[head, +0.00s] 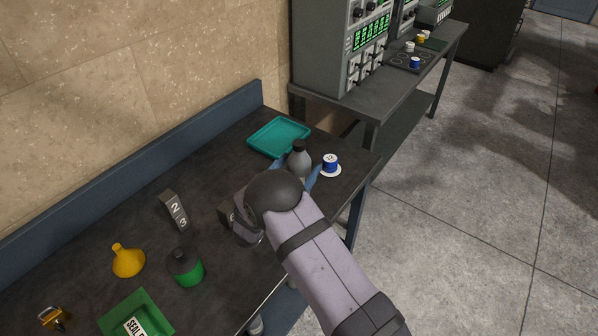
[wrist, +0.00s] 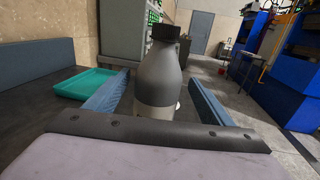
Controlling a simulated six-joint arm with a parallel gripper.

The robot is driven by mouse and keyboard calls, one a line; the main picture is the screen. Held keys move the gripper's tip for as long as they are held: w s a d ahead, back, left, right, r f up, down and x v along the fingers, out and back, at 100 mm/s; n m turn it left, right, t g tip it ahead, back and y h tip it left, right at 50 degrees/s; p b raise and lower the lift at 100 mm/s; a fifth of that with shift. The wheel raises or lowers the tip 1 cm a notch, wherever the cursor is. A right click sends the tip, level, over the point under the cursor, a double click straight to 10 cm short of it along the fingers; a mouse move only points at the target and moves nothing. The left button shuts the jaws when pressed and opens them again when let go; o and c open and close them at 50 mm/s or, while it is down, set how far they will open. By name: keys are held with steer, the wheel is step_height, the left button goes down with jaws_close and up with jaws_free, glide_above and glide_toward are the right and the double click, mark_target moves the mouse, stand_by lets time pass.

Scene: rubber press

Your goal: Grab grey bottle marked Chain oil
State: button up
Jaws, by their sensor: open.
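A grey bottle (head: 299,160) with a black cap stands upright near the far right end of the dark table. In the wrist view the bottle (wrist: 158,82) stands between my two blue fingers, with a pale label band low on its body; no writing on it is readable. My gripper (head: 297,174) is open around the bottle, with a finger on each side. In the wrist view my gripper (wrist: 154,95) shows gaps beside the bottle. The bottle's lower part is hidden behind my gripper.
A teal tray (head: 279,137) lies behind the bottle. A blue-and-white spool-like item (head: 330,163) on a white disc stands close to its right. The table's right edge is close.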

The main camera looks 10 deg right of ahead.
steer(key=shift+f+p+x, duration=0.2)
steer(key=shift+p+x, duration=1.4)
steer(key=shift+x, duration=1.05)
steer(key=shift+w+a+r, duration=0.1)
steer(key=shift+a+r, duration=0.05)
steer(key=c, duration=1.7)
steer(key=shift+o, duration=0.2)
steer(key=shift+r, duration=0.15)
